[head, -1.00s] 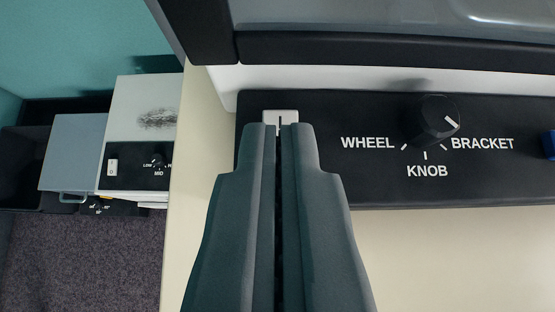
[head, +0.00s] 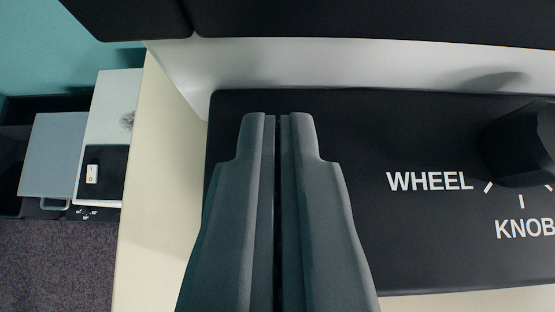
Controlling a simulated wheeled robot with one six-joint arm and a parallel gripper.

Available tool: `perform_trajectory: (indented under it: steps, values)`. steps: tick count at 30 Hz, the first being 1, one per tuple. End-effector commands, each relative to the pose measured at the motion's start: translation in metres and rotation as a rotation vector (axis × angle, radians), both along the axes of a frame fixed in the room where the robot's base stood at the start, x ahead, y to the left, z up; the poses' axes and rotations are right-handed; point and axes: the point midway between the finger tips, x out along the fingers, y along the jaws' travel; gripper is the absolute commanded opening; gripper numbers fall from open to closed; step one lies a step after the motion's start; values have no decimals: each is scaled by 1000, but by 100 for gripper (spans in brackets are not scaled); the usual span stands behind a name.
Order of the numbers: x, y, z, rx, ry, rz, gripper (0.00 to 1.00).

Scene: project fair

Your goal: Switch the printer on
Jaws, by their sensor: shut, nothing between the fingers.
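The printer's black control panel (head: 345,160) fills the middle and right of the head view. A black knob (head: 522,142) stands on it at the right, partly cut off, above the labels WHEEL and KNOB. My gripper (head: 278,118) is shut and empty, with its fingertips over the left part of the panel. The white switch is hidden behind my fingers, so I cannot see its position or whether the tips touch it.
A pale table edge (head: 150,200) runs along the left of the printer. Beyond it, lower down, are a second white unit with a small white switch (head: 92,174) and a grey box (head: 62,150). Dark carpet (head: 55,260) lies below.

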Motion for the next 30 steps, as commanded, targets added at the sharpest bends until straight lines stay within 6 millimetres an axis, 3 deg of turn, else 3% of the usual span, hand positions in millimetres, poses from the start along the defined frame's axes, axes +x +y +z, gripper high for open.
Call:
perform_trajectory:
  steps: [4, 30]
  values:
    - [4, 0, -7, 0, 1, 0, 0]
    - [19, -1, -2, 0, 0, 0, 0]
